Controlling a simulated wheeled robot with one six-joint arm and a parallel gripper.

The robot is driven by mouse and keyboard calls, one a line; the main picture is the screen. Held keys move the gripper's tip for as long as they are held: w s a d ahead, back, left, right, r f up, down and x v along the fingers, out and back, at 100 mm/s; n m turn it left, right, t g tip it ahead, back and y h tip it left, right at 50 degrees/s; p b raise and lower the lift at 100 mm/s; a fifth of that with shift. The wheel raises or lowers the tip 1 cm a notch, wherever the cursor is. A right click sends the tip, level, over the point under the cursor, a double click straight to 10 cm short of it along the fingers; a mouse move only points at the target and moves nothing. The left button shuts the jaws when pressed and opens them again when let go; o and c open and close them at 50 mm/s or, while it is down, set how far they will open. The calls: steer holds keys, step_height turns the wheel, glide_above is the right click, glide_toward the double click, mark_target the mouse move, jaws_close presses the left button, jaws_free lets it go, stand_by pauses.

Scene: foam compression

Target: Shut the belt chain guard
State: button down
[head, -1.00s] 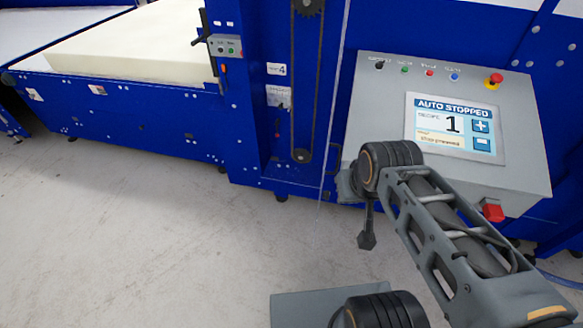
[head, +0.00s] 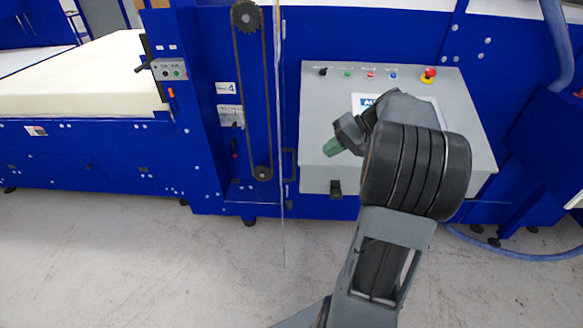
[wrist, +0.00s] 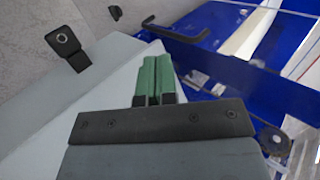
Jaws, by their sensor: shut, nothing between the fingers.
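The chain guard (head: 283,225) is a clear panel seen almost edge-on in the head view. It stands open, sticking out from the blue machine to the right of the chain. The chain (head: 240,95) runs exposed between an upper and a lower sprocket; a sprocket (wrist: 273,140) also shows in the wrist view. A black handle (head: 289,165) shows close beside the guard's edge, and a black handle (wrist: 178,34) lies ahead of my fingers in the wrist view. My gripper (head: 333,147) is shut and empty, its green fingertips (wrist: 155,78) together, right of the guard and apart from the handle.
The grey control box (head: 320,110) with its screen, buttons and red emergency stop (head: 429,74) lies behind my arm. A foam block (head: 80,75) rests on the conveyor at left. The concrete floor (head: 150,250) in front is clear.

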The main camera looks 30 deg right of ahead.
mark_target(289, 149)
steer(key=p+x, duration=0.1)
steer(key=x, duration=0.8)
steer(key=shift+a, duration=0.15)
steer(key=shift+w+a+p, duration=0.35)
steer(key=shift+w+a, duration=0.1)
steer(key=shift+a, duration=0.4)
steer(key=shift+w+a+p, duration=0.3)
steer(key=shift+w+a, duration=0.15)
steer(key=shift+a, duration=0.35)
